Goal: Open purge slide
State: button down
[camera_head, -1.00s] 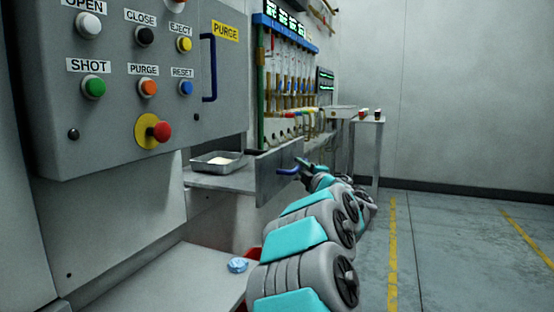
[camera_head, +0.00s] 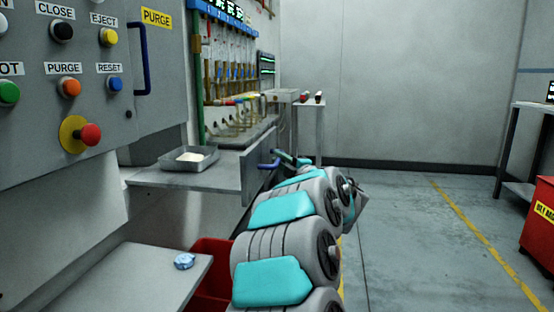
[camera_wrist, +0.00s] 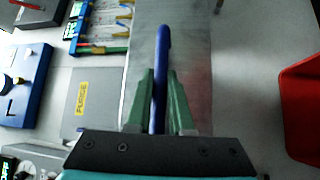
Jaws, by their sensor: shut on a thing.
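The purge slide shows as an upright grey panel (camera_head: 256,172) with a blue bar handle (camera_head: 267,165) at the end of a grey shelf, below and right of the control box. In the wrist view the blue handle (camera_wrist: 162,42) stands out from the bare grey panel (camera_wrist: 190,48). My gripper (camera_wrist: 160,74) has its green fingers on both sides of the handle and is shut on it. In the head view my gripper (camera_head: 284,158) is small and partly hidden by my arm. A yellow PURGE label (camera_head: 157,18) is on the control box.
A metal tray (camera_head: 188,158) with pale contents sits on the shelf. A blue lump (camera_head: 184,261) lies on the lower ledge, beside a red bin (camera_head: 212,250). A red container (camera_head: 538,215) and a table (camera_head: 530,108) stand at right. The floor between is clear.

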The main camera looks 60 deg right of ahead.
jog(key=c, duration=0.8)
grip_release()
jog(key=v, duration=0.7)
jog(key=shift+s, duration=0.35)
jog(key=shift+a+f, duration=0.1)
